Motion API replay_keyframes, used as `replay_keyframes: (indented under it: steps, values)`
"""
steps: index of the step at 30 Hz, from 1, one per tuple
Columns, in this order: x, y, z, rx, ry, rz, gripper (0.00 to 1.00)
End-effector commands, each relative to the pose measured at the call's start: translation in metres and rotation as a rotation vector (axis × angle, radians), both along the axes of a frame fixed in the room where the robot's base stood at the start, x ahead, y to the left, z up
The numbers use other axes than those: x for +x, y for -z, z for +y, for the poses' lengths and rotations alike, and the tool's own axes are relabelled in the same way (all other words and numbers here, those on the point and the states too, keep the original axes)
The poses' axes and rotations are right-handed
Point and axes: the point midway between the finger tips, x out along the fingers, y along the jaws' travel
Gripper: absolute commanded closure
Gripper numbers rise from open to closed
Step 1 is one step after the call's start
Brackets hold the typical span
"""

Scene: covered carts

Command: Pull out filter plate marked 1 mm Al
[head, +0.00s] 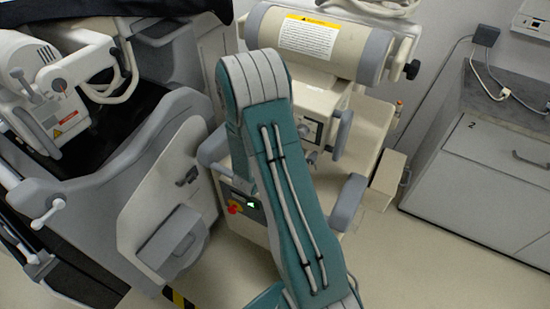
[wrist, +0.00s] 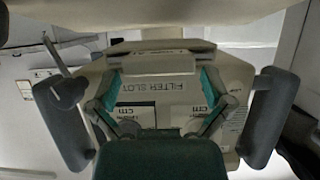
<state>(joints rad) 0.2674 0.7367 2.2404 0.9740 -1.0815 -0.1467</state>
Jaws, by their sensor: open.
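The tube housing block with a "FILTER SLOT" label (wrist: 165,85) faces me in the wrist view, and a dark opening shows beside the label, partly behind my gripper. My gripper (wrist: 161,92) is open, its two teal fingertips spread to either side of the label, with nothing seen between them. I cannot make out a plate marked 1 mm Al; small print near the slot is too blurred to read. In the head view the cream housing (head: 312,130) with a small dark-framed panel stands beyond my teal arm, which hides part of it. My gripper is hidden there.
Grey handles (wrist: 268,118) and (wrist: 62,122) flank the housing in the wrist view. A cream cylinder (head: 270,35) with a yellow warning label sits above it in the head view.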

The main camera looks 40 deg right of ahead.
Motion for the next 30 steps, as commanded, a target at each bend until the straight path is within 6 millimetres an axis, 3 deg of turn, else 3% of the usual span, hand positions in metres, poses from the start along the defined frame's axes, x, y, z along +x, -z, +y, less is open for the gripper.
replay_keyframes:
  steps: [10, 11, 12, 15, 18, 19, 21, 22, 30]
  values:
    - [0.0019, 0.0022, -0.0049, 0.000, 0.000, 0.000, 0.00]
    - [0.0020, 0.0021, -0.0048, 0.000, 0.000, 0.000, 0.09]
    - [0.0020, 0.0021, -0.0048, 0.000, 0.000, 0.000, 0.27]
    - [0.0020, 0.0021, -0.0047, 0.000, 0.000, 0.000, 0.67]
    - [0.0020, 0.0020, -0.0047, 0.000, 0.000, 0.000, 0.67]
    - [0.0020, 0.0020, -0.0047, 0.000, 0.000, 0.000, 0.29]
    - [0.0020, 0.0020, -0.0047, 0.000, 0.000, 0.000, 0.60]
    - [0.0020, 0.0020, -0.0047, 0.000, 0.000, 0.000, 0.68]
    - [0.0008, 0.0018, -0.0002, 0.000, -0.002, -0.001, 0.69]
